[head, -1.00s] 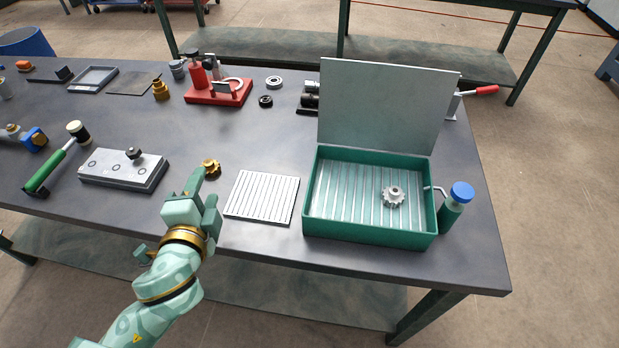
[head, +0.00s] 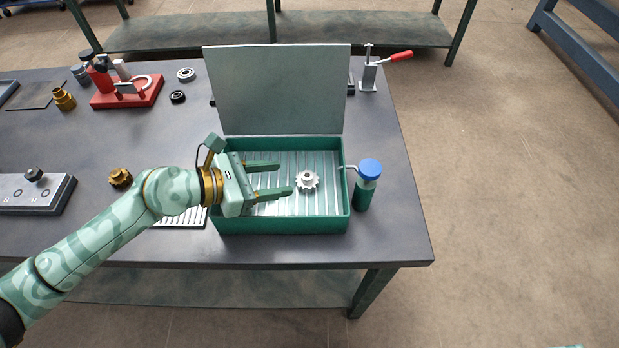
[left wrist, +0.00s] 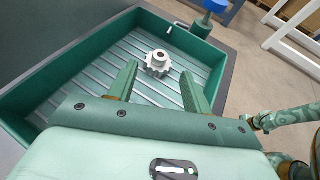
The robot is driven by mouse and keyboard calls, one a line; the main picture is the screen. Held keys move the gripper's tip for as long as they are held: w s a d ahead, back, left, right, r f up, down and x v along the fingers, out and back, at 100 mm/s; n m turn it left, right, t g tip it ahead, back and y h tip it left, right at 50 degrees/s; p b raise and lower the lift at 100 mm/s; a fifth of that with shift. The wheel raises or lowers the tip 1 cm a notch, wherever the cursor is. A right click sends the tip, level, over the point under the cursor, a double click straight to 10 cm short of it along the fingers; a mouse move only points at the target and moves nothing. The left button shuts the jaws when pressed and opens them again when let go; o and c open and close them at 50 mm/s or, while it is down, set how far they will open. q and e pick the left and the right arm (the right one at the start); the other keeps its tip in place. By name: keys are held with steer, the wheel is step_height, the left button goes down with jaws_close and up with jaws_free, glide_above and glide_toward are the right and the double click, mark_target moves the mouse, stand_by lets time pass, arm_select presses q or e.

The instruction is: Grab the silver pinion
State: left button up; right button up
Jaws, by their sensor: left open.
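The silver pinion (head: 307,180) is a toothed wheel with a raised hub. It lies on the ribbed floor of the green open box (head: 285,225), right of the middle. My left gripper (head: 285,178) reaches over the box from the left. Its two fingers are spread wide and point right, toward the pinion, with nothing between them. In the left wrist view, the pinion (left wrist: 158,63) shows just beyond the fingertips, roughly centred between them. The gap in height between fingers and pinion is hard to judge.
The box's raised lid (head: 277,90) stands at its back. A blue-capped green bottle (head: 367,185) with a side spout stands against the box's right side. A brass pinion (head: 121,178) and a partly hidden ribbed plate (head: 182,217) lie left of it.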

mark_target(303, 177)
arm_select(q)
steer(key=x, duration=0.4)
steer(key=shift+d, duration=0.1)
steer(key=b+x, duration=0.1)
steer(key=x, duration=0.4)
steer(key=shift+w+d+f+b, duration=0.15)
steer(key=shift+d+b, duration=0.15)
arm_select(e)
steer(key=shift+s+d+f, duration=0.15)
steer(key=shift+d+f, duration=0.1)
steer(key=shift+f, duration=0.2)
steer(key=shift+s+d+f, duration=0.15)
steer(key=shift+d+f, duration=0.05)
steer(key=shift+f, duration=0.2)
arm_select(q)
steer(key=c, duration=1)
steer(key=shift+f, duration=0.1)
jaws_close()
